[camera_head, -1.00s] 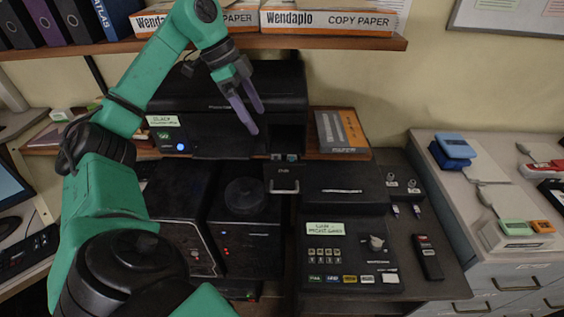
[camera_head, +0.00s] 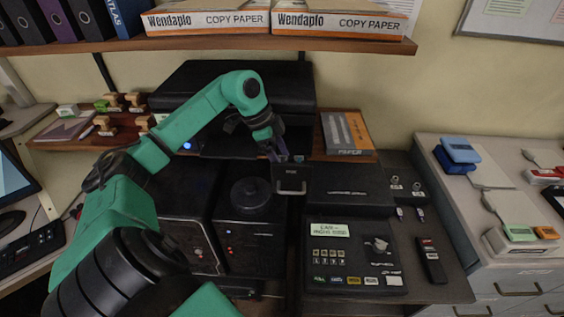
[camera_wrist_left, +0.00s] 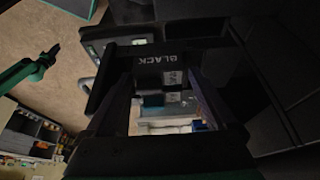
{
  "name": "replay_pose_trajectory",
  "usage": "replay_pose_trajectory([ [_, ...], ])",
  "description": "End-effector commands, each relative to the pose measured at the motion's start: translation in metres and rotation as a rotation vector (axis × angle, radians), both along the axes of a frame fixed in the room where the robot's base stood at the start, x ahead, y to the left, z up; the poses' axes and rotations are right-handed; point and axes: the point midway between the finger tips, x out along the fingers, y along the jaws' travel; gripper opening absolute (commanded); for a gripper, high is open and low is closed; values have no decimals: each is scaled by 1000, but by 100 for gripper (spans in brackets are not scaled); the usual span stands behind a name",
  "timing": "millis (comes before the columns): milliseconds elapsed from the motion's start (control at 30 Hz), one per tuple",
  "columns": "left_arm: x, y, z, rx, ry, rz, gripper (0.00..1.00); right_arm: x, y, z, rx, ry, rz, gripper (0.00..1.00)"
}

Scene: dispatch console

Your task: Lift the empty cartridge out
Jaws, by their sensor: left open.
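My left gripper (camera_head: 281,155) is open, pointing down over the pulled-out tray (camera_head: 290,184) at the front of the black printer (camera_head: 225,84). In the left wrist view its two fingers (camera_wrist_left: 168,88) stand on either side of a dark piece lettered BLACK (camera_wrist_left: 175,64), with a small grey label below the lettering. This looks like the cartridge, but I cannot tell whether it is empty or whether the fingers touch it. In the head view the cartridge is mostly hidden by the fingers and tray front.
A shelf with copy paper boxes (camera_head: 337,20) hangs above the printer. A control panel (camera_head: 353,258) and a dark handset (camera_head: 431,262) lie to the right of the tray. Stamps (camera_head: 113,103) stand at the left. A grey and orange paper pack (camera_head: 345,132) lies right of the printer.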

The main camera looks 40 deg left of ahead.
Motion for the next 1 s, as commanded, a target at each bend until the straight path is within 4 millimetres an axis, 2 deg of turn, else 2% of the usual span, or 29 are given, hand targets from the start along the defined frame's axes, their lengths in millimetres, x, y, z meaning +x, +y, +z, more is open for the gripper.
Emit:
replay_pose_trajectory([
  [33, 0, 0, 0, 0, 0, 0, 90, -1, 0, -1, 0, 2, 0, 23],
  [67, 0, 0, 0, 0, 0, 0, 82, -2, 0, -1, -1, 3, 0, 23],
  [200, 0, 0, 0, 0, 0, 0, 29, -4, 0, -1, 0, 6, -1, 23],
  [233, 0, 0, 0, 0, 0, 0, 19, -4, 0, -1, 0, 6, -1, 23],
  [500, 0, 0, 2, 0, -1, 0, 19, -5, 0, -1, -1, 8, -1, 23],
  [667, 1, 0, 15, 0, -4, 0, 19, -5, 1, -3, 1, 8, -1, 23],
  [867, 1, 0, 58, 0, -8, 0, 19, -5, 3, -2, 3, 9, -1, 23],
  [1000, 1, 0, 105, -2, -11, 1, 19, -5, 3, 6, 4, 9, -1, 23],
])
